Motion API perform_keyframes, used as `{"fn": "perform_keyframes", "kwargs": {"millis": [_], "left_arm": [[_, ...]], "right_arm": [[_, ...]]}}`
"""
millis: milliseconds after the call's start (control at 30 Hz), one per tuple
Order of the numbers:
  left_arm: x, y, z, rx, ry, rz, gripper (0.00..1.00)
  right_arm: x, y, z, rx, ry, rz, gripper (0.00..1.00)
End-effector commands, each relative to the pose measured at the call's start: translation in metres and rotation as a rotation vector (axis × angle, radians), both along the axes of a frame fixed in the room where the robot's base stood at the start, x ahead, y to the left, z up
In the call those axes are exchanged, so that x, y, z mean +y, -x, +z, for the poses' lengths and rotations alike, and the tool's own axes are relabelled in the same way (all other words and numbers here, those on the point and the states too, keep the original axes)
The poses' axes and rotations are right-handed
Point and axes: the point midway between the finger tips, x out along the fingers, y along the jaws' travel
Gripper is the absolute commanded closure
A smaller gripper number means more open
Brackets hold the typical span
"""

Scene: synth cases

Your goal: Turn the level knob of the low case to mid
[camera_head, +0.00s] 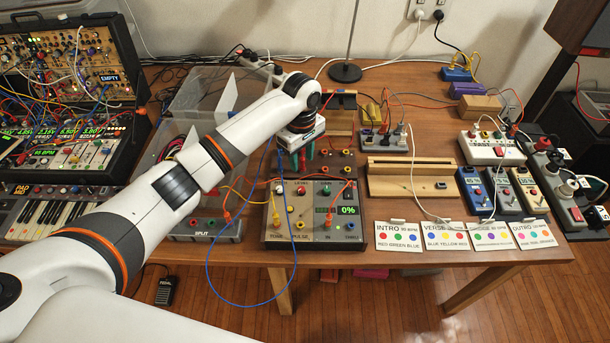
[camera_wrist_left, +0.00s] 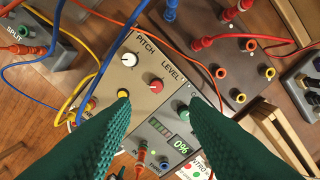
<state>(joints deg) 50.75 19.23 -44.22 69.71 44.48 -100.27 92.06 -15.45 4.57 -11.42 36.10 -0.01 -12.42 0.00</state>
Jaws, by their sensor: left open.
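The grey case (camera_head: 262,232) stands at the table's front edge, with a row of knobs, several jacks and a small green display (camera_head: 347,210) reading 0%. In the left wrist view its panel shows PITCH and LEVEL labels. The red-capped level knob (camera_wrist_left: 155,86) sits just below the LEVEL label; it also shows in the head view (camera_head: 301,190). A white pitch knob (camera_wrist_left: 129,59) is next to it. My left gripper (camera_head: 297,158) is above the back of the case, green fingers apart and empty. In the wrist view the level knob lies between the fingertips (camera_wrist_left: 157,98), apart from both.
A brown jack panel (camera_wrist_left: 240,65) lies behind the case. A SPLIT box (camera_head: 208,230) is left, printed cards (camera_head: 400,237) and a wooden stand (camera_head: 400,190) right.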

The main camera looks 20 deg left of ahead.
Motion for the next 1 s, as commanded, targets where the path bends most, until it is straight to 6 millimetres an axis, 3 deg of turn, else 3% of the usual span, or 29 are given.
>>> {"fn": "perform_keyframes", "kwargs": {"millis": [133,267,367,633,1000], "left_arm": [[0.0,0.002,-0.025,0.005,-0.002,-0.002,0.59],[0.0,0.002,-0.052,0.004,-0.001,-0.002,0.59],[0.0,0.002,-0.072,0.004,-0.002,-0.002,0.59],[0.0,0.002,-0.107,0.001,0.0,-0.003,0.59],[0.0,0.001,-0.113,0.0,0.0,-0.005,0.59]], "right_arm": [[-0.002,0.037,0.002,0.054,0.004,0.0,1.0],[-0.003,0.055,0.003,0.081,0.006,0.0,1.0],[-0.002,0.053,0.004,0.078,0.006,0.0,1.0],[0.0,0.016,0.006,0.021,0.001,0.001,1.0],[-0.001,0.032,0.005,0.045,0.003,0.001,1.0]]}}
